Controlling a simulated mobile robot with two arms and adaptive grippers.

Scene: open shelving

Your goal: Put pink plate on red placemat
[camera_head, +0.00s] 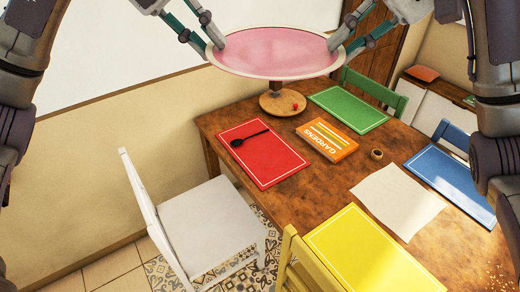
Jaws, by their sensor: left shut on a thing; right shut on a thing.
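The pink plate (275,52) has a pale rim and is held up in the air above the far end of the table. My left gripper (215,42) is shut on its left edge. My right gripper (335,45) is shut on its right edge. The plate looks roughly level. The red placemat (268,165) lies on the table's left side, below and nearer than the plate. A dark spoon (250,138) lies across the upper part of the placemat.
A wooden stand (283,104) with a small red item is behind the red placemat. An orange book (327,139) lies right of it. Green (348,108), blue (452,184) and yellow (370,252) placemats and a paper sheet (398,200) cover the table. A white chair (205,225) stands left.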

